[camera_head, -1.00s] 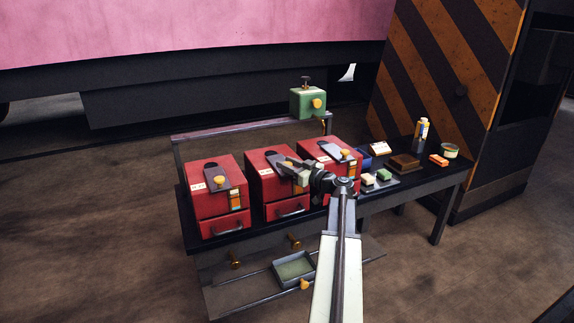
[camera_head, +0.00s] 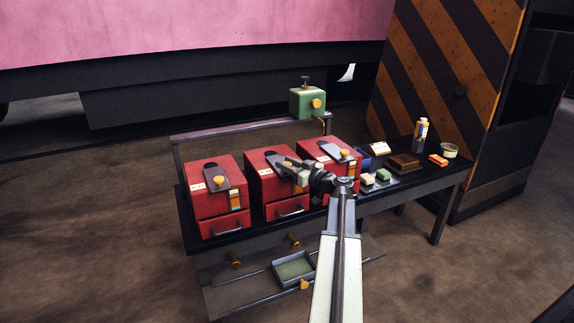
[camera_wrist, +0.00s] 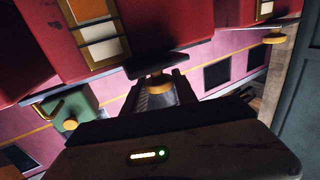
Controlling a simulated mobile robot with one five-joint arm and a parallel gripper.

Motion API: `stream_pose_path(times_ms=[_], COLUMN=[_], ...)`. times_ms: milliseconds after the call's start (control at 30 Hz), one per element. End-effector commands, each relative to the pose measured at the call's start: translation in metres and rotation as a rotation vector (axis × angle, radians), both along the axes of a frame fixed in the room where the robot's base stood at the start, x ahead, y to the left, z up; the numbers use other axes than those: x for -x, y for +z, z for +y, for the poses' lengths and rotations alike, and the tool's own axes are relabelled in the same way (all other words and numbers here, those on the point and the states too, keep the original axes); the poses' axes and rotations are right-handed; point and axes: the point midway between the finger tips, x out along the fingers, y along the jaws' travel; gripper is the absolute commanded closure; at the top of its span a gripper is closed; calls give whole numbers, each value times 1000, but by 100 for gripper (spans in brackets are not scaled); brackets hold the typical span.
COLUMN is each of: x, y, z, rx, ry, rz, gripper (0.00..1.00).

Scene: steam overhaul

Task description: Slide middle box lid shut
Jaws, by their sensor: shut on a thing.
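The middle red box (camera_head: 264,187) stands on the dark bench between two similar red boxes. Its grey sliding lid (camera_head: 275,160) lies on the sloped top, and a dark round opening shows just past the lid's upper end. My gripper (camera_head: 296,171) is over the right part of this lid. In the wrist view, the lid (camera_wrist: 158,66) has a brass knob (camera_wrist: 157,84) beneath it in the picture. The fingers of my gripper (camera_wrist: 158,95) are shut on this knob. In the head view my gripper hides the knob.
The left red box (camera_head: 212,201) and right red box (camera_head: 325,150) stand close on either side. A green box (camera_head: 307,103) sits above at the back rail. A tray (camera_head: 293,268) is below.

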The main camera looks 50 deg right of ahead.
Motion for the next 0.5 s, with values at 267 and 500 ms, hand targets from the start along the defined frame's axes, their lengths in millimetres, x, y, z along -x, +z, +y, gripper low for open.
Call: stream_pose_path(times_ms=[267,500], x=[-37,-66], y=[0,0], z=[-17,-27], rx=[1,0], ry=[2,-1], rz=[0,0], gripper=[100,100])
